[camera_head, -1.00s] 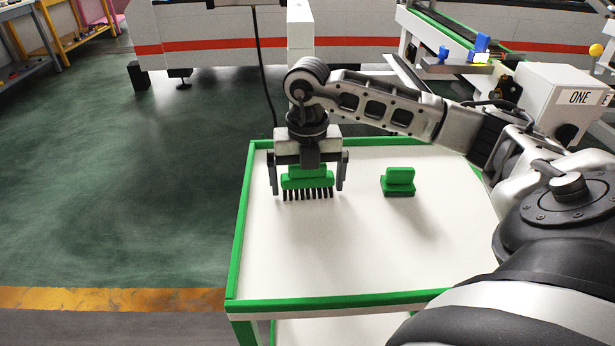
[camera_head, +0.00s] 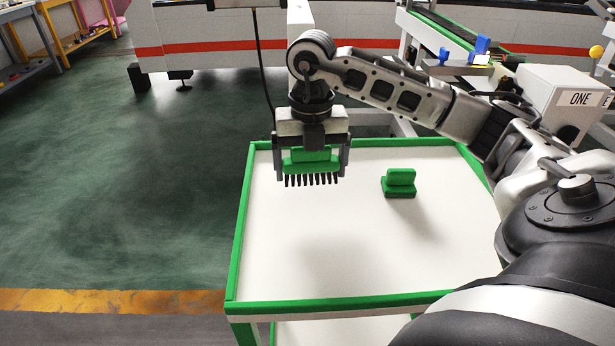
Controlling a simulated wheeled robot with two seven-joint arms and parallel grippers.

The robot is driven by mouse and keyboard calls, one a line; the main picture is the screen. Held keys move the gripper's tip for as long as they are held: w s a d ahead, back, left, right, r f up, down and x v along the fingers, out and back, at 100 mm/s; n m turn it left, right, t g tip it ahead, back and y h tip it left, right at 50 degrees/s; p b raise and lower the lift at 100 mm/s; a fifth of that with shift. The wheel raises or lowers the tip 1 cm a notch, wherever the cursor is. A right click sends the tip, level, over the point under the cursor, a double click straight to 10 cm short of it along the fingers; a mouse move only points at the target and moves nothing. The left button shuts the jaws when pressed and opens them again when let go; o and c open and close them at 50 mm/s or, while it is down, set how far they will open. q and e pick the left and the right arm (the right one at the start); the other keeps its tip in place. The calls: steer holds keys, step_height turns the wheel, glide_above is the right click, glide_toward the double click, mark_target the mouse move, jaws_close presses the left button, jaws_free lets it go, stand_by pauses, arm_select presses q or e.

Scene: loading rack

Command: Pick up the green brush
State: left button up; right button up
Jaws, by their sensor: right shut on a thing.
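The green brush (camera_head: 311,162) has a green body and a row of black bristles pointing down. My right gripper (camera_head: 312,168) is above the far left part of the cart top, with a finger on each side of the brush. It is shut on the brush and holds it upright, bristles clear of the white surface. My left gripper is not in view.
A smaller green block-like object (camera_head: 399,183) stands on the white cart top (camera_head: 350,250), right of the brush. A raised green rim (camera_head: 340,300) edges the cart. The cart's front half is clear. A white machine labelled ONE (camera_head: 565,90) is at the right.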

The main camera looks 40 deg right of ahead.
steer(key=s+d+r+b, duration=0.3)
steer(key=s+d+r, duration=0.2)
steer(key=s+r, duration=0.4)
steer(key=shift+s+d, duration=0.4)
steer(key=shift+s, duration=1.2)
steer(key=o, duration=0.5)
steer(key=shift+c, duration=0.2)
steer(key=c, duration=0.4)
steer(key=shift+o, duration=0.2)
